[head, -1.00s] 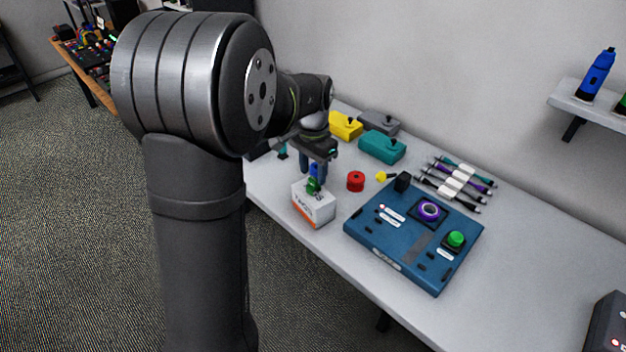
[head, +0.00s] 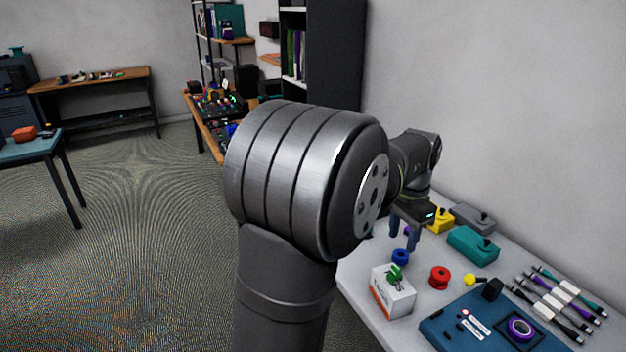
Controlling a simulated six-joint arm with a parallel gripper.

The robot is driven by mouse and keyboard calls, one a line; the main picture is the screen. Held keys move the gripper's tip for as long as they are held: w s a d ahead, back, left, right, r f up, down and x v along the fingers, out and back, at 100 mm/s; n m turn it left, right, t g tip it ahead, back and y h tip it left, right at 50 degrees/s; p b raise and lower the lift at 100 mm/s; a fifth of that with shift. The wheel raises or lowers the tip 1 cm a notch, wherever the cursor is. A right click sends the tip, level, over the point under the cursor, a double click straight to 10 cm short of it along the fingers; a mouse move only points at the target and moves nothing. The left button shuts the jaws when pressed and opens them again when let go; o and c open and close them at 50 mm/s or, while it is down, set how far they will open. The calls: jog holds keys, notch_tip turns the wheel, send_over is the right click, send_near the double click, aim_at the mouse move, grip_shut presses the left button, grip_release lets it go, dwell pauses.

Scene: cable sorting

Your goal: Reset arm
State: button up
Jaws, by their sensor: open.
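My gripper (head: 404,240) is open, its two dark fingers pointing down above the far-left part of the light table, beyond the white box. No object shows between the fingers. My own arm fills the middle of the head view and hides part of the table's left end. A white and orange box (head: 393,296) stands near the table's front edge, with a green spool (head: 395,273) on its top. A blue spool (head: 400,257) is just behind the box, below my fingers.
A red spool (head: 439,276) and a yellow piece (head: 470,280) lie right of the box. A blue board (head: 458,334) holds a purple ring (head: 521,327). Teal (head: 473,244), yellow (head: 441,219) and grey (head: 472,217) joystick boxes stand behind. Several cables (head: 562,297) lie at right.

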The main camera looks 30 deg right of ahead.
aim_at(397, 267)
notch_tip(397, 267, down, 11)
jog(key=shift+f, duration=0.1)
jog(key=shift+d+r, duration=0.1)
jog(key=shift+r, duration=1.8)
jog(key=shift+f, duration=0.1)
